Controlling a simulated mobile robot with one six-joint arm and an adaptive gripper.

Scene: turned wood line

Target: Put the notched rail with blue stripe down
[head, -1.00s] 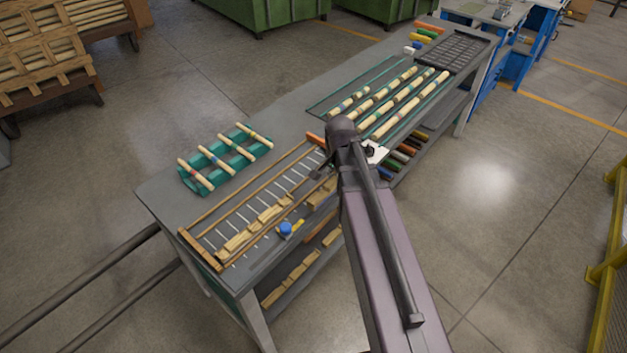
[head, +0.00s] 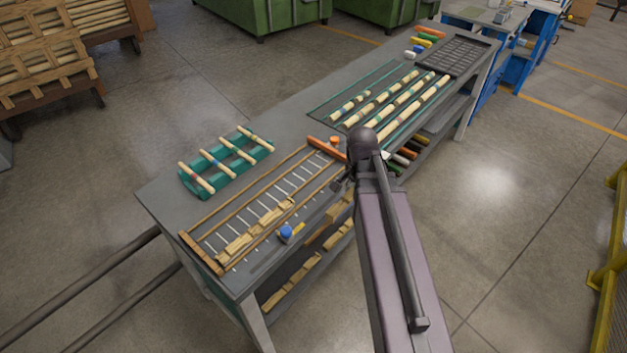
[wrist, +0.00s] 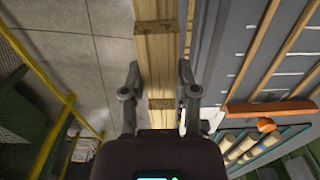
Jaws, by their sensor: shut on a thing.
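My gripper (wrist: 158,88) is shut on a pale wooden rail (wrist: 155,62), with a finger on each side in the wrist view. The rail has darker cross bands that look like notches; no blue stripe shows on the part in view. It runs up out of the top of the wrist picture. In the head view my gripper (head: 341,186) is over the front edge of the workbench (head: 290,110), mostly hidden by my arm, and I cannot make out the rail clearly there.
A wood-framed rack (head: 237,208) with metal pins holds several wooden blocks. A blue-topped item (head: 286,231) stands at its front. An orange bar (head: 326,149) lies at its far end. A teal holder (head: 225,173) carries several dowels. Long striped rods (head: 388,104) lie farther back.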

